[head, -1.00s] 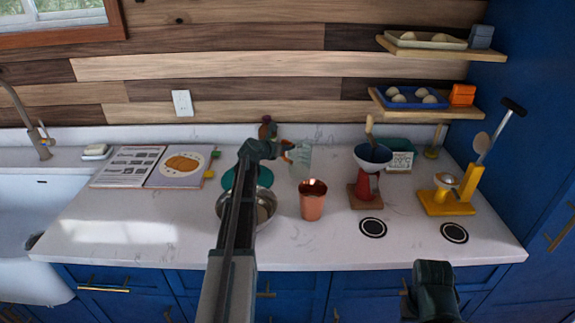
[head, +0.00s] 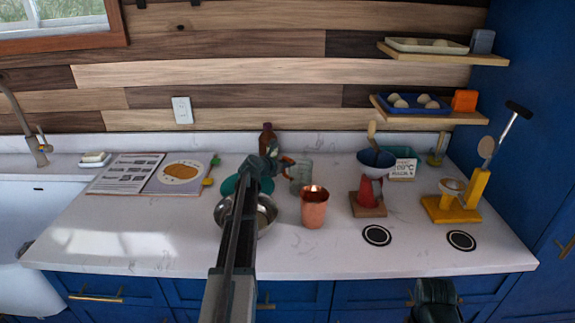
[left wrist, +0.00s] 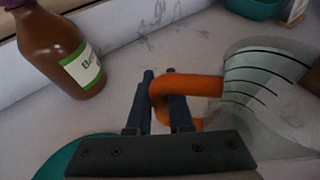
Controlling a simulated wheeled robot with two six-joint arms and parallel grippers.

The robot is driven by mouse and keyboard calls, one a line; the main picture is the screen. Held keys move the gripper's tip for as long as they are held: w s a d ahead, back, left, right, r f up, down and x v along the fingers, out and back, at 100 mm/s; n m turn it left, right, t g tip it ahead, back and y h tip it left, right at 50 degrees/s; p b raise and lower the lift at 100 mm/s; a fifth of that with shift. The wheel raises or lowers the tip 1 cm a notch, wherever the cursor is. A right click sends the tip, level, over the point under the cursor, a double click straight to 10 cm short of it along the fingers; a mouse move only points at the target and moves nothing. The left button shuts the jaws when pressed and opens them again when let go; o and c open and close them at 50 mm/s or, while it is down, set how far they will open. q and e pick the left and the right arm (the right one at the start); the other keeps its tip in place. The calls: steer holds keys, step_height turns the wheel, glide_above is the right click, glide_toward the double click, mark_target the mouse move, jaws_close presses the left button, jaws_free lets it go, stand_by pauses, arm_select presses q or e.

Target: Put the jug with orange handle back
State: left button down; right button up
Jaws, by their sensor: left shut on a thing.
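The clear jug (head: 301,177) with dark measuring lines is at the back of the counter, behind the copper cup. It also shows in the left wrist view (left wrist: 262,95), where its orange handle (left wrist: 190,88) is between my fingers. My left gripper (left wrist: 160,85) is shut on that handle; it also shows in the head view (head: 278,161). The jug looks upright and at or very near the counter; I cannot tell if it touches. My right gripper (head: 437,300) is at the bottom edge of the head view, away from the counter things; its fingers are not clear.
A brown bottle (head: 267,139) stands left of the jug. A copper cup (head: 314,208) and a steel bowl (head: 262,217) stand in front. A red stand with a blue bowl (head: 368,187) is to the right.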

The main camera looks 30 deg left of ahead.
arm_select(q)
steer(key=c, duration=0.8)
jaws_free()
steer(key=shift+r, duration=0.1)
steer(key=shift+s+r+p, duration=0.2)
steer(key=shift+s+p, duration=0.05)
steer(key=shift+p, duration=0.2)
steer(key=shift+p+v, duration=2.15)
steer(key=shift+v, duration=3.55)
steer(key=shift+d, duration=0.1)
